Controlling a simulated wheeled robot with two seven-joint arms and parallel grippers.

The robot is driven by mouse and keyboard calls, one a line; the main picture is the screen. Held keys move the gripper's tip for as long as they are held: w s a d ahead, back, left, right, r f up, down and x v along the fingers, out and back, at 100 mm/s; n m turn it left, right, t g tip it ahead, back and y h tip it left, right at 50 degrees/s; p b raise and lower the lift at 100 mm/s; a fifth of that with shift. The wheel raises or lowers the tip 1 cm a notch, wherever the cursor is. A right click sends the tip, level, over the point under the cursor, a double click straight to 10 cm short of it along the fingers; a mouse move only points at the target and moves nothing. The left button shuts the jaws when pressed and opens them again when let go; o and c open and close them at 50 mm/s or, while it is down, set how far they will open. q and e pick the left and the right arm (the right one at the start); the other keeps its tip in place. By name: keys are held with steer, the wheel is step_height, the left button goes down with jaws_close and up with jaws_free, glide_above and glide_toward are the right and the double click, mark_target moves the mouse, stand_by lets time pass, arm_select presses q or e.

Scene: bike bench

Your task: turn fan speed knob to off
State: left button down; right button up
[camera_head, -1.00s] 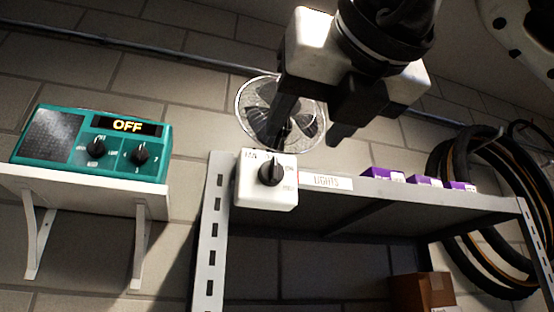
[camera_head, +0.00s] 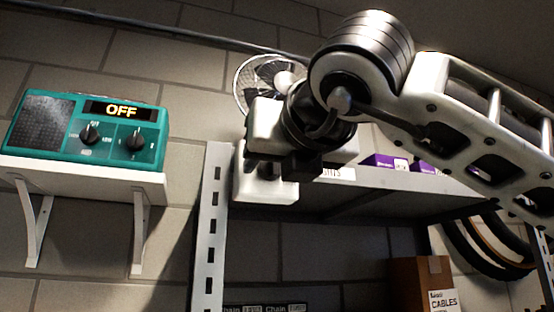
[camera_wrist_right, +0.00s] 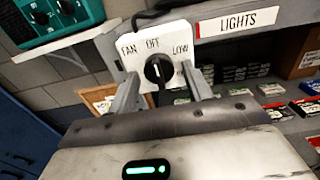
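The white fan switch box (camera_head: 266,187) is mounted at the shelf's front left corner, its upper part hidden behind my right gripper (camera_head: 301,162). In the right wrist view its plate (camera_wrist_right: 178,38) reads FAN, OFF and LOW around the black fan speed knob (camera_wrist_right: 158,70). The knob's white mark stands roughly upright; I cannot tell which setting it selects. My right gripper (camera_wrist_right: 164,82) is open, one finger on each side of the knob, with gaps visible and no clear contact. My left gripper is not in view.
A teal radio (camera_head: 84,127) showing OFF, with two knobs, sits on a white wall shelf (camera_head: 95,177) at left. The fan (camera_head: 257,76) is behind my arm. A LIGHTS label (camera_wrist_right: 238,21) and purple boxes (camera_head: 378,161) line the grey shelf. Tires (camera_head: 490,248) hang at right.

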steer(key=c, duration=0.7)
steer(key=shift+f+m+b, duration=0.2)
steer(key=shift+m+b, duration=0.1)
steer(key=shift+b, duration=0.95)
steer(key=shift+r, duration=0.25)
steer(key=o, duration=0.9)
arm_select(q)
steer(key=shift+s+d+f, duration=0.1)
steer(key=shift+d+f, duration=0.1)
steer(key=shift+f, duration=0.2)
arm_select(e)
steer(key=shift+o, duration=0.2)
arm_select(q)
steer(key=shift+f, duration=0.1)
